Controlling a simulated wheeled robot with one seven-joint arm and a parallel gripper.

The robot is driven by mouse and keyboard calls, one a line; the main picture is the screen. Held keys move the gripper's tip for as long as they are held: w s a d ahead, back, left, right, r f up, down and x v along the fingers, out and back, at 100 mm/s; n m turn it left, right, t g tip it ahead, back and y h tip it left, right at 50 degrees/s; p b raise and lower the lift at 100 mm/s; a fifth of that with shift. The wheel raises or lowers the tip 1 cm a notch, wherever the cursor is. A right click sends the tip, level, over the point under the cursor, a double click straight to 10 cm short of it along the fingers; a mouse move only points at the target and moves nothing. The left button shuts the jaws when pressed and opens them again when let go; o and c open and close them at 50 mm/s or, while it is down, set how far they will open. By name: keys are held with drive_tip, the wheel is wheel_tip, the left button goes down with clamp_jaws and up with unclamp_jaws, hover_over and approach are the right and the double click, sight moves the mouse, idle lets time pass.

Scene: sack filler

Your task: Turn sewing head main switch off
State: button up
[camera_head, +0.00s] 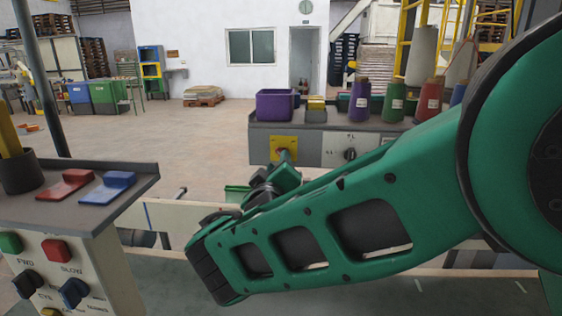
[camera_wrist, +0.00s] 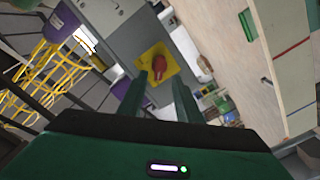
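The main switch is a red rotary knob (camera_wrist: 158,63) on a yellow plate (camera_wrist: 147,57), mounted on a grey panel. In the head view the yellow plate (camera_head: 275,143) sits at the left of the cabinet front, with the knob mostly hidden by my gripper (camera_head: 285,158). In the wrist view my gripper (camera_wrist: 161,80) is open, its two green fingers apart and pointing at the plate. The red knob shows in the gap between the fingertips. I cannot tell whether the fingers reach around it or stop short, and no contact is visible.
A second dark knob (camera_head: 350,154) sits right of the yellow plate. A purple bin (camera_head: 277,105) and thread cones (camera_head: 360,99) stand on the cabinet top. A control box (camera_head: 60,262) with buttons stands at left. A conveyor edge (camera_head: 160,215) runs below my arm.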

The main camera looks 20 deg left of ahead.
drive_tip(key=v, duration=0.6)
drive_tip(key=w+d+f+m+g+h, duration=0.2)
drive_tip(key=w+d+m+h, duration=0.15)
drive_tip(key=d, duration=0.85)
drive_tip(key=w+d+f+m+g+h, duration=0.2)
drive_tip(key=w+d, duration=0.2)
drive_tip(key=d, duration=0.7)
drive_tip(key=w+d+f+m+g+h, duration=0.2)
drive_tip(key=w+d+m+h, duration=0.15)
drive_tip(key=d, duration=0.85)
drive_tip(key=s+d+f+m+g, duration=0.2)
drive_tip(key=s+d+g, duration=0.1)
drive_tip(key=d, duration=0.6)
drive_tip(key=s+d+f+m+g, duration=0.15)
drive_tip(key=s+d, duration=0.25)
drive_tip(key=d, duration=0.5)
drive_tip(key=s+d+f+m+g, duration=0.2)
drive_tip(key=s+d+f+g, duration=0.15)
drive_tip(key=s+d, duration=0.5)
drive_tip(key=s+f+m+g+y, duration=0.2)
drive_tip(key=s+m+g+y, duration=0.1)
drive_tip(key=s, duration=1.7)
drive_tip(key=shift+s+d+f+m+y, duration=0.2)
drive_tip(key=shift+d+m+y, duration=0.15)
drive_tip(key=shift+y, duration=0.55)
